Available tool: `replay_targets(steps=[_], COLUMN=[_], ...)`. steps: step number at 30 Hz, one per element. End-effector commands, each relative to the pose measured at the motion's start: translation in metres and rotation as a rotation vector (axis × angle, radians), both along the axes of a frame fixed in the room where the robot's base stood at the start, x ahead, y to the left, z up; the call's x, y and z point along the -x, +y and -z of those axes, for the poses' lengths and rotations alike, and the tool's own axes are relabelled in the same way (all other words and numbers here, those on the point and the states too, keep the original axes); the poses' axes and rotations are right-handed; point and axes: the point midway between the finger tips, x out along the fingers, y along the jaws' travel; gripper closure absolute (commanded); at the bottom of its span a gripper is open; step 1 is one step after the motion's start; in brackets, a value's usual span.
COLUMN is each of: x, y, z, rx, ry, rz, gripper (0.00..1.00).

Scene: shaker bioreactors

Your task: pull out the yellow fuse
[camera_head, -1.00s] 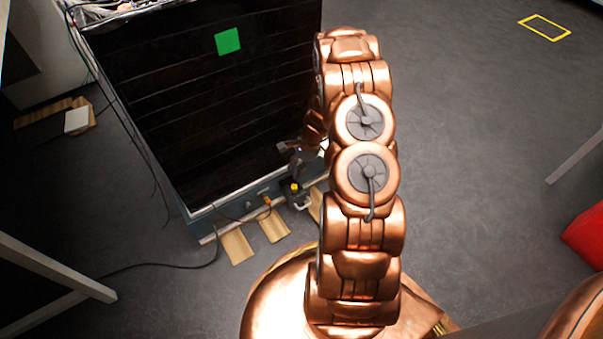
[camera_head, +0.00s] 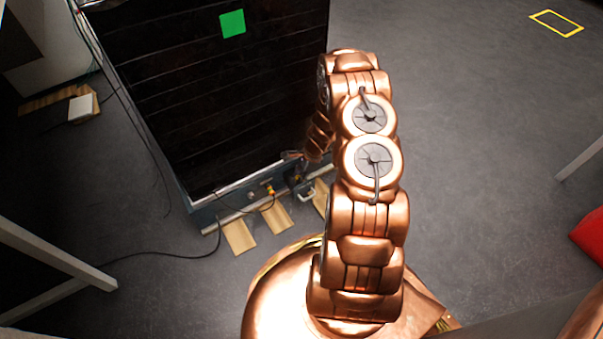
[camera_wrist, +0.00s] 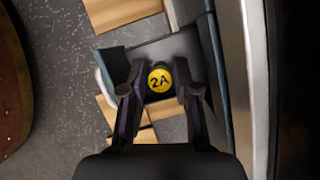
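The yellow fuse (camera_wrist: 159,80) shows its round cap marked "2A" in the wrist view, seated in a dark holder. My gripper (camera_wrist: 158,92) has its two dark fingers on either side of the cap, with small gaps visible between cap and fingers. It looks open. I cannot tell how deep the fingertips reach beside the cap. In the head view my gripper (camera_head: 297,174) is at the lower front edge of the black-fronted shaker unit (camera_head: 225,90), and it hides the fuse there.
An orange-yellow connector (camera_head: 270,189) sits on the panel left of my gripper. A pale handle (camera_head: 307,195) is close to its right. Wooden blocks (camera_head: 239,236) lie on the floor below the unit. A black cable (camera_head: 165,256) runs left.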

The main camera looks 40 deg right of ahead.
Motion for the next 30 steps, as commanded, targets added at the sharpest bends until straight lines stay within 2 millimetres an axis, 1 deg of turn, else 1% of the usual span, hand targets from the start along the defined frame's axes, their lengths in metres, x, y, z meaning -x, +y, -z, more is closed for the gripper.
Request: replay_targets(steps=[3,11,18,20,30], x=[-0.0005,-0.0006,-0.0005,-0.0005,-0.0006], y=[0.002,0.0022,0.0022,0.0022,0.0022], z=[0.0045,0.0042,0.0042,0.0042,0.0024], rx=[0.0,-0.001,-0.001,-0.001,-0.001], ry=[0.0,0.0,0.001,0.001,0.001], rz=[0.0,0.0,0.0,0.0,0.0], gripper=[0.7,0.7,0.95,1.0,1.0])
